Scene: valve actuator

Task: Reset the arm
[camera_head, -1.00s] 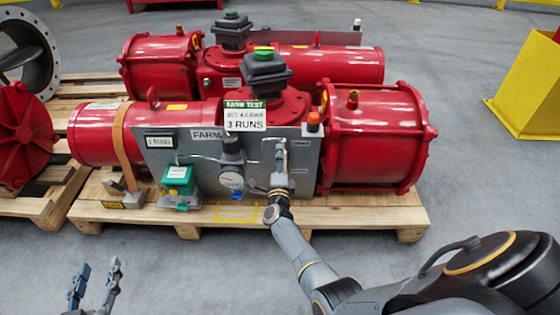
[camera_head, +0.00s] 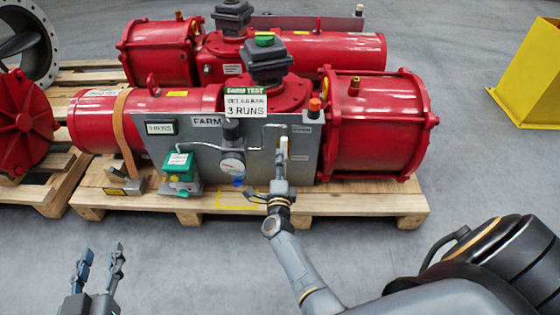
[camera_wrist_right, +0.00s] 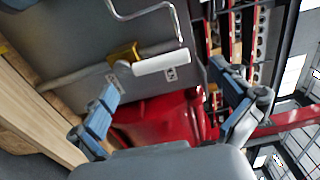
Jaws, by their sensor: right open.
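A grey panel (camera_head: 211,150) is mounted on the front of the near red actuator (camera_head: 375,125). A white lever handle (camera_head: 283,148) is on the right part of the panel, and it also shows in the right wrist view (camera_wrist_right: 160,63), joined to a brass-coloured fitting (camera_wrist_right: 124,53). My right gripper (camera_head: 277,178) is in front of the panel just below the handle. In the right wrist view its fingers (camera_wrist_right: 164,80) are spread, with the handle beyond and between them, apparently not gripped. My left gripper (camera_head: 101,254) is open and empty at the lower left, away from the actuator.
A gauge (camera_head: 232,166) and a green-topped box (camera_head: 180,170) are left of my right gripper. An orange-capped button (camera_head: 314,107) is to the upper right. The actuator rests on a wooden pallet (camera_head: 350,203). A yellow stand (camera_head: 530,80) is far right. The floor in front is clear.

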